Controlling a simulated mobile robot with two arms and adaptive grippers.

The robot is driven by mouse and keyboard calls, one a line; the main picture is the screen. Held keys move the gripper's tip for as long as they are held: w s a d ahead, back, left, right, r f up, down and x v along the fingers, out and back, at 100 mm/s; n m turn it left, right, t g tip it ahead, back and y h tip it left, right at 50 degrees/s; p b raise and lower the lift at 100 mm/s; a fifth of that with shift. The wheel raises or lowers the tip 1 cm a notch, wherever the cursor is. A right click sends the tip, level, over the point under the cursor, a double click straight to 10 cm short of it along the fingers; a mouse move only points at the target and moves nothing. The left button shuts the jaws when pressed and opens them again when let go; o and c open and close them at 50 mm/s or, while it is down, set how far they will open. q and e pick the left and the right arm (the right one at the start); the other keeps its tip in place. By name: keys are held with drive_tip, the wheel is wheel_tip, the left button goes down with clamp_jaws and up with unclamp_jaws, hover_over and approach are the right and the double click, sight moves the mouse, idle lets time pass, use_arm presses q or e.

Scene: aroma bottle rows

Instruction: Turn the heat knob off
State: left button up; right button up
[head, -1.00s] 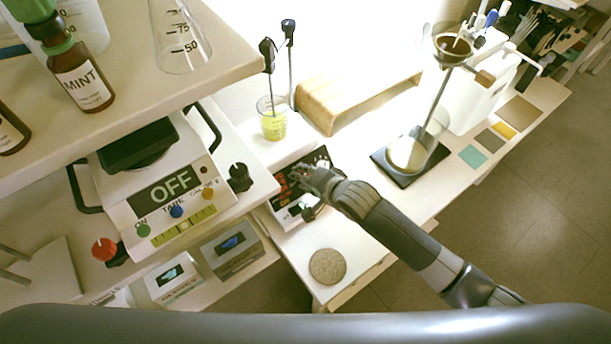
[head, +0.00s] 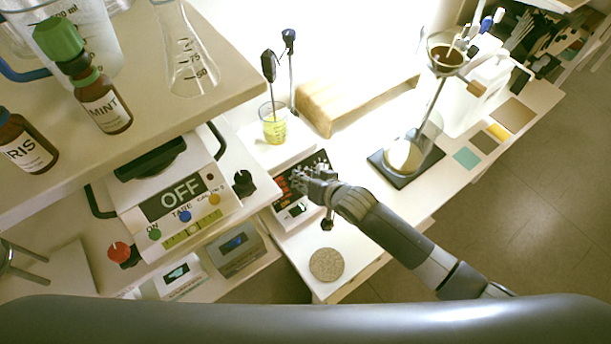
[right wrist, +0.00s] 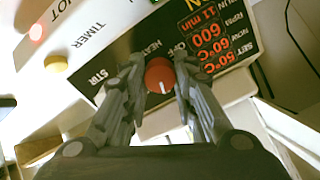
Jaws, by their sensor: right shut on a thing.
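The stirring hotplate (head: 296,222) stands on the right bench; its beaker with yellow liquid (head: 273,128) sits on top. In the right wrist view its black panel (right wrist: 210,15) has a red heat knob (right wrist: 159,75) beside the word HEAT. The knob's white mark points toward the bottom of the picture. The red display (right wrist: 212,45) reads 600 RPM, NOW 60°C and SET 50°C. My right gripper (right wrist: 160,82) is shut on the heat knob, one finger on each side. In the head view my right gripper (head: 312,183) covers part of the panel. My left gripper is not in view.
A scale (head: 180,195) reading OFF stands to the left. A shelf with mint (head: 103,105) and iris (head: 25,150) bottles is nearby. A round grey disc (head: 326,264) lies in front of the hotplate. A filter stand (head: 405,160) and wooden riser (head: 350,98) stand behind.

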drive_tip(key=n+p, duration=0.1)
drive_tip(key=n, duration=0.4)
drive_tip(key=shift+d+n+p, duration=0.1)
drive_tip(key=shift+n+p, duration=0.2)
drive_tip(key=shift+n, duration=0.1)
drive_tip(key=n+p, duration=0.1)
drive_tip(key=n, duration=0.5)
drive_tip(key=n+p, duration=0.2)
drive_tip(key=n, duration=0.4)
drive_tip(key=shift+w+n, duration=0.1)
drive_tip(key=shift+n, duration=0.3)
drive_tip(key=n+p, duration=0.1)
drive_tip(key=n, duration=0.4)
drive_tip(key=shift+g, duration=0.3)
drive_tip(key=o, duration=1.1)
drive_tip(key=v, duration=1.2)
drive_tip(key=shift+d+f, duration=0.1)
drive_tip(key=shift+d, duration=0.05)
